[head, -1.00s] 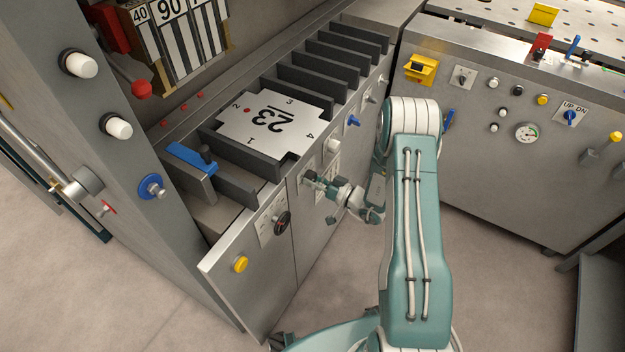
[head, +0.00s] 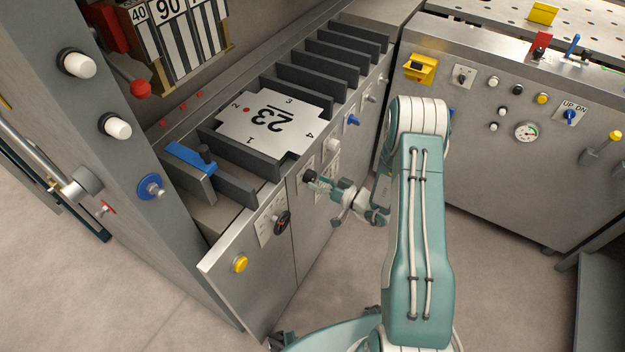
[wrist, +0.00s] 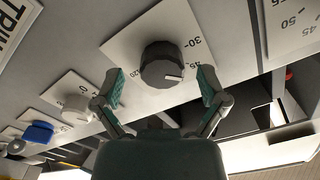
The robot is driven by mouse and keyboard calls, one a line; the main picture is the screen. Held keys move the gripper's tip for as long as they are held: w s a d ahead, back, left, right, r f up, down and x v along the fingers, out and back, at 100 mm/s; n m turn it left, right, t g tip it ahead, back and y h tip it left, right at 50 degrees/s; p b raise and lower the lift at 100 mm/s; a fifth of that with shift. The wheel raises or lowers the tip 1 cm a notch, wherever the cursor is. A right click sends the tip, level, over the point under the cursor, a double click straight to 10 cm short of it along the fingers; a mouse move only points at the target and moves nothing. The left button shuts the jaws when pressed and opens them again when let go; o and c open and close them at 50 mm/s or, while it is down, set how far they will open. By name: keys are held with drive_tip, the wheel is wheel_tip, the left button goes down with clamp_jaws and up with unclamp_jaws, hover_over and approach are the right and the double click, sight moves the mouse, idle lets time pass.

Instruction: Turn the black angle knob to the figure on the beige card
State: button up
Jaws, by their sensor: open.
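The black angle knob (wrist: 162,65) sits on a white scale plate (wrist: 128,46) in the wrist view. Its white mark points to the lower right. The figure 30 shows on the scale, with another below it partly hidden by a finger. My gripper (wrist: 161,86) is open, one finger on each side of the knob's lower part; contact cannot be told. In the head view, the black knob (head: 310,176) is on the front of the grey cabinet, with my gripper (head: 326,187) at it. I cannot identify the beige card for sure.
A black, red-marked dial (head: 281,222) and a yellow button (head: 240,264) are left of my gripper. A blue knob (head: 352,120) is to the right. In the wrist view, a pale knob (wrist: 76,106) and another numbered plate (wrist: 292,22) flank the black knob. The floor is clear.

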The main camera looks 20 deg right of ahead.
drive_tip(key=v, duration=1)
drive_tip(key=shift+d, duration=0.15)
drive_tip(key=shift+c, duration=0.2)
idle(0.7)
